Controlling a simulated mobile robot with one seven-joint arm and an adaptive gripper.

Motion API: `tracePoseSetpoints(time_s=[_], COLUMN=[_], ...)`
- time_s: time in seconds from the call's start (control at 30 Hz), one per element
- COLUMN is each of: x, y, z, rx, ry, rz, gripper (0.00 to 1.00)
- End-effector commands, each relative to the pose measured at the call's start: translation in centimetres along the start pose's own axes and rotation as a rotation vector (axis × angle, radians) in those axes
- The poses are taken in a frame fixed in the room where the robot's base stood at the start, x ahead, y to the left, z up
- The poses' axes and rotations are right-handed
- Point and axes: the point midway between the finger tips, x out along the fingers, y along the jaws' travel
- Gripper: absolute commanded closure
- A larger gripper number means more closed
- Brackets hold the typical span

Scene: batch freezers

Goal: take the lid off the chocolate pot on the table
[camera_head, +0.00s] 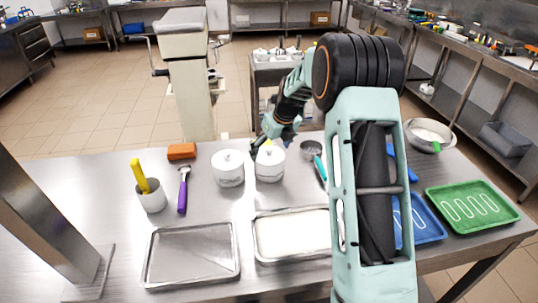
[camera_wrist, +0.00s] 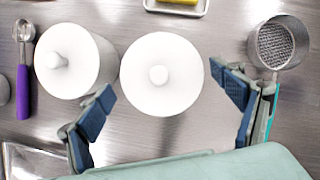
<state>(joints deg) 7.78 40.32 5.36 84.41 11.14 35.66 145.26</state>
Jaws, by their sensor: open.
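Two white lidded pots stand side by side on the steel table, each with a round knob on its lid. In the head view they are the left pot (camera_head: 228,168) and the right pot (camera_head: 270,164); I cannot read which one is the chocolate pot. In the wrist view the right pot's lid (camera_wrist: 161,74) lies between and ahead of my open fingers, and the left pot's lid (camera_wrist: 66,61) is left of them. My gripper (camera_wrist: 165,105) is open and empty, above the right pot. In the head view my gripper (camera_head: 268,143) partly hides that pot's top.
A metal strainer (camera_wrist: 277,45) is close to my right finger. Metal trays (camera_head: 192,284) lie in front; a green tray (camera_head: 472,206) is at right.

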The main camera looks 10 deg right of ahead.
Motion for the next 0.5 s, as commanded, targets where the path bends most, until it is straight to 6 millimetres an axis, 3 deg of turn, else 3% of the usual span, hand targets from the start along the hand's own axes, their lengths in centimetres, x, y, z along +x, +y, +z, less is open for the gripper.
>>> tracePoseSetpoints(time_s=[0.07, 0.5], x=[-0.01, 0.01], y=[0.00, 0.00], z=[0.00, -0.05], rx=[0.000, 0.000], ry=[0.000, 0.001], rz=[0.000, 0.000], gripper=[0.26, 0.74])
